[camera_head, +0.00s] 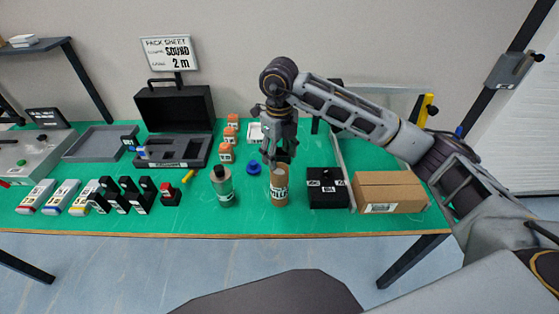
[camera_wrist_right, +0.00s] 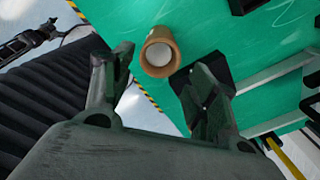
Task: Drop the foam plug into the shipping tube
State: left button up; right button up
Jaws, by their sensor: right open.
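The shipping tube (camera_head: 279,190) is a brown cardboard cylinder with a white label, standing upright near the front of the green table. In the right wrist view I look at its round brown rim (camera_wrist_right: 147,67). A white round thing (camera_wrist_right: 159,54), which looks like the foam plug, shows inside the mouth; its depth is unclear. My right gripper (camera_head: 279,157) is above the tube, pointing down. In the wrist view its fingers (camera_wrist_right: 157,85) are apart with nothing between them. A grey mechanical part at that view's upper left may be my left gripper (camera_wrist_right: 45,30); its jaws are unclear.
A grey-green bottle (camera_head: 222,188) and a blue ring-like piece (camera_head: 253,168) stand left of the tube. A black box (camera_head: 326,190) and a cardboard carton (camera_head: 390,190) stand to the right. An open black case (camera_head: 175,108) is behind left.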

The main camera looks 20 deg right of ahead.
notch_tip(320, 180, up, 8)
jog(key=shift+f, duration=0.15)
dwell(0.3)
jog(key=shift+f, duration=0.1)
dwell(1.2)
